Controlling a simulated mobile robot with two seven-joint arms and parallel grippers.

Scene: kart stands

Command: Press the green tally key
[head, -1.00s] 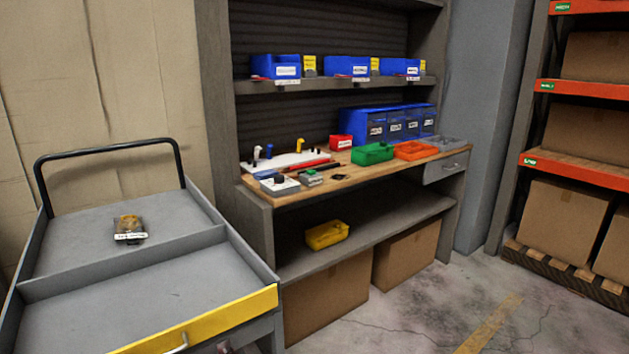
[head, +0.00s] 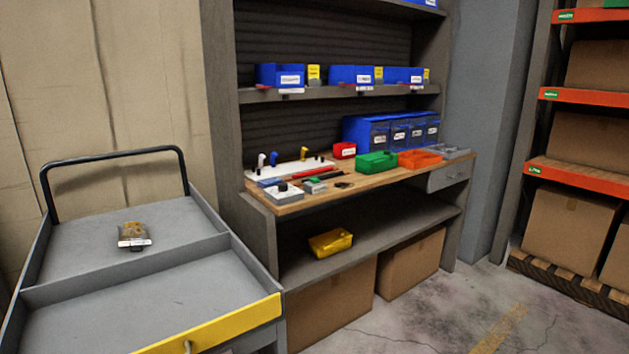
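Neither of my grippers is in the head view.
A grey cart (head: 150,292) with a black handle and a small labelled item (head: 133,235) stands at the left, close to the bench. Green (head: 377,162) and orange (head: 420,158) bins sit on the bench. A yellow bin (head: 330,242) is on the lower shelf.

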